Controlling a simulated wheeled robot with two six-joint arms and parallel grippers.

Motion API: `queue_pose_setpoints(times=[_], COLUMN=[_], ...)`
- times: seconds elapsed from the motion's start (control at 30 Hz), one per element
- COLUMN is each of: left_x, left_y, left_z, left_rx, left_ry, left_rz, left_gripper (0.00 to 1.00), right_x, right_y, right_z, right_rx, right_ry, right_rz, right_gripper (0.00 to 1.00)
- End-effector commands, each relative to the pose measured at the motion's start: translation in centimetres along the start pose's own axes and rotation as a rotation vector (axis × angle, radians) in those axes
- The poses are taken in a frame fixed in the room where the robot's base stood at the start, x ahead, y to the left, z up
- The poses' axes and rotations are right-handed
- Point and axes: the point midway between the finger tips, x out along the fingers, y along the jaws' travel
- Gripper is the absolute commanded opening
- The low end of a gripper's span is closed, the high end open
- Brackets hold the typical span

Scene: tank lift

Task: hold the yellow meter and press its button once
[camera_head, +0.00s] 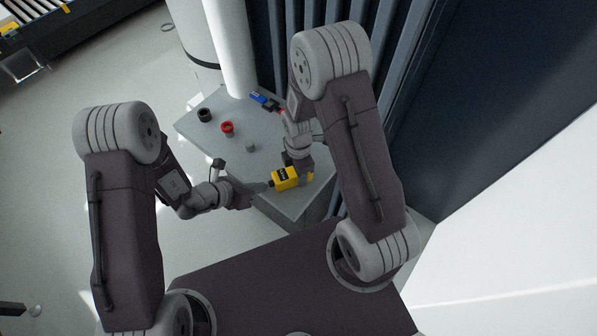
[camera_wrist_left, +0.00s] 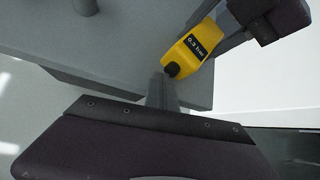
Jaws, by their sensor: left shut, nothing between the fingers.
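The yellow meter (camera_head: 284,181) is at the near right part of the grey table in the head view. In the left wrist view the meter (camera_wrist_left: 187,55) shows a dark display that seems to read 0.3 bar, and a black button (camera_wrist_left: 171,70) on its near end. My right gripper (camera_head: 304,174) is at the meter's right end and appears shut on it. My left gripper (camera_head: 266,186) is shut and empty, pointing at the button end. In the left wrist view its fingertips (camera_wrist_left: 160,82) are right beside the button; I cannot tell whether they touch.
The grey table (camera_head: 205,140) also bears a black ring-like part (camera_head: 204,115), a red part (camera_head: 227,128), a small grey knob (camera_head: 250,147) and a blue item (camera_head: 262,99). A white column (camera_head: 231,50) and dark blue ribbed panels (camera_head: 400,50) stand behind.

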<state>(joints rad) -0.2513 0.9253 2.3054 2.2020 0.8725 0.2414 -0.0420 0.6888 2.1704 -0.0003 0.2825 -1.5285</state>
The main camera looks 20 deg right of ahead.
Motion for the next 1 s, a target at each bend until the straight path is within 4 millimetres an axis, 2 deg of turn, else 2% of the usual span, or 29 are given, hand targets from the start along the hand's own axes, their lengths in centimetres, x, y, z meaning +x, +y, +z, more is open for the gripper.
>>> queue_pose_setpoints(times=[0.6, 1.0], left_x=[0.63, 0.20], left_y=[-0.53, -0.21], left_z=[0.53, 0.34], left_rx=[0.001, 0.001], left_ry=[-0.001, -0.004], left_rz=[-0.001, -0.001], left_gripper=[0.00, 0.00], right_x=[-0.02, -0.02], right_y=[0.02, 0.02], right_z=[-0.02, -0.06], right_rx=[0.000, 0.000], right_ry=[0.000, 0.000], right_rz=[0.000, 0.001], right_gripper=[0.00, 0.00])
